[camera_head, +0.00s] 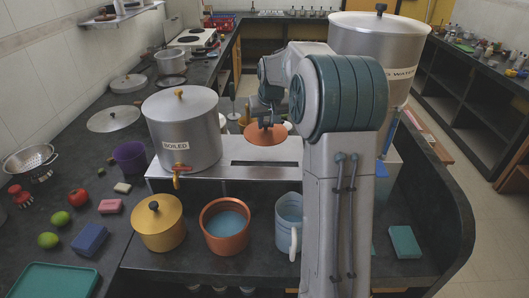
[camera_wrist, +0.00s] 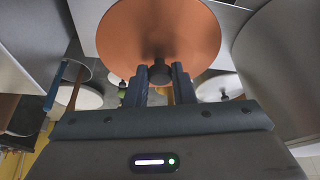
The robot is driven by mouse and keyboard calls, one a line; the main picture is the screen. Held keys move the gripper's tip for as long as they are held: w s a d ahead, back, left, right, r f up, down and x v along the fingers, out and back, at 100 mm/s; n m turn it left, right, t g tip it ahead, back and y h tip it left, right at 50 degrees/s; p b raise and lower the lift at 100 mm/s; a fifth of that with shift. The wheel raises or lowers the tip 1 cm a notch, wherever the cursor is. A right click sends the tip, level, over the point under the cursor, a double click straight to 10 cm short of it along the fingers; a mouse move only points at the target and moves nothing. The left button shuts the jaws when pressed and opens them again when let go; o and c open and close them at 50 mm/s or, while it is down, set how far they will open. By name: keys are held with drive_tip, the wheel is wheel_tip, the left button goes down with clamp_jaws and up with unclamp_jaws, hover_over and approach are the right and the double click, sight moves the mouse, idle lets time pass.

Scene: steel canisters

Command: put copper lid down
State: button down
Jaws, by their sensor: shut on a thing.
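My gripper (camera_head: 265,124) is shut on the dark knob of the copper lid (camera_head: 266,136). An open copper pot (camera_head: 225,226) with bluish liquid stands on the dark counter below.
A yellow lidded pot (camera_head: 158,222) and a grey mug (camera_head: 288,221) flank the copper pot. A steel canister marked BOILED (camera_head: 181,130) stands on the white stand (camera_head: 235,180). A second large canister (camera_head: 375,45) is at the right. Fruit, sponges and a green tray (camera_head: 55,280) lie at the left.

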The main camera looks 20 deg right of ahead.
wheel_tip(320, 180, down, 8)
drive_tip(key=shift+d+f, duration=0.1)
drive_tip(key=shift+f, duration=0.1)
drive_tip(key=shift+f, duration=0.1)
drive_tip(key=c, duration=1.2)
unclamp_jaws()
drive_tip(key=shift+f, duration=0.1)
drive_tip(key=shift+c, duration=0.2)
